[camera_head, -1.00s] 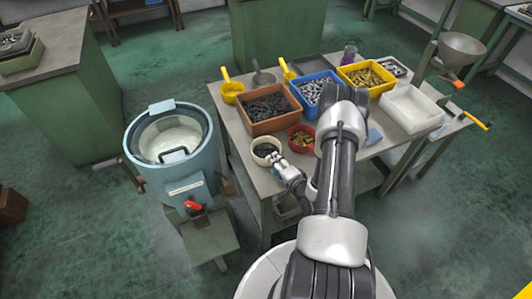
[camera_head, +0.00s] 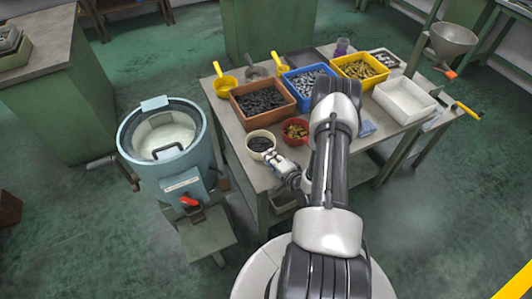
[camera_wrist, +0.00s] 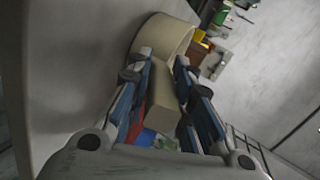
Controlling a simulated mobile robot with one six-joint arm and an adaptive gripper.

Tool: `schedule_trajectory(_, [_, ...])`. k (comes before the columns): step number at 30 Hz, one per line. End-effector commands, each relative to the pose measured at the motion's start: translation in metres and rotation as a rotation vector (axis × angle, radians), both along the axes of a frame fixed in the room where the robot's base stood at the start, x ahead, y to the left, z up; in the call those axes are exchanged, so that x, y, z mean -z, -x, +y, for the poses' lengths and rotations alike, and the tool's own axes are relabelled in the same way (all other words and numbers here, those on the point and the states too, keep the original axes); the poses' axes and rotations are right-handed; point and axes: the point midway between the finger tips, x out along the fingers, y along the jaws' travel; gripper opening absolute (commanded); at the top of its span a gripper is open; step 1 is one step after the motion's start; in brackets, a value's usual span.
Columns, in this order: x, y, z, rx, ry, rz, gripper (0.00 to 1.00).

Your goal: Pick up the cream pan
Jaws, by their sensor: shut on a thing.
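The cream pan (camera_head: 260,142) is a small round pan with dark contents, at the table's front left corner. My gripper (camera_head: 273,159) reaches it from the front right and is shut on its near side. In the wrist view, the cream pan (camera_wrist: 163,36) shows as a curved cream wall with a cream block-like part running back between the fingers. My gripper (camera_wrist: 161,66) has one finger on each side of it. I cannot tell whether the pan's base touches the table. The pan's inside is hidden in the wrist view.
A red bowl (camera_head: 296,123) stands just right of the pan, and an orange-brown bin (camera_head: 263,114) of dark parts behind it. Blue (camera_head: 286,81), yellow (camera_head: 381,78) and white (camera_head: 404,107) bins stand farther back and right. A round light-blue machine (camera_head: 140,162) stands left of the table.

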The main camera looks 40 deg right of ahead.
Motion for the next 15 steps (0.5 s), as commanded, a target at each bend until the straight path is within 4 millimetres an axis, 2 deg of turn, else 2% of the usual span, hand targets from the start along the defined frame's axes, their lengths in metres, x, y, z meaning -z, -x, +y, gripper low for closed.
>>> schedule_trajectory(8, [-0.02,-0.001,-0.001,0.0,0.002,-0.003,0.0])
schedule_trajectory(11, [-0.039,-0.001,-0.001,0.0,0.003,-0.004,0.0])
schedule_trajectory(15, [-0.077,-0.001,-0.001,0.0,0.005,-0.004,0.0])
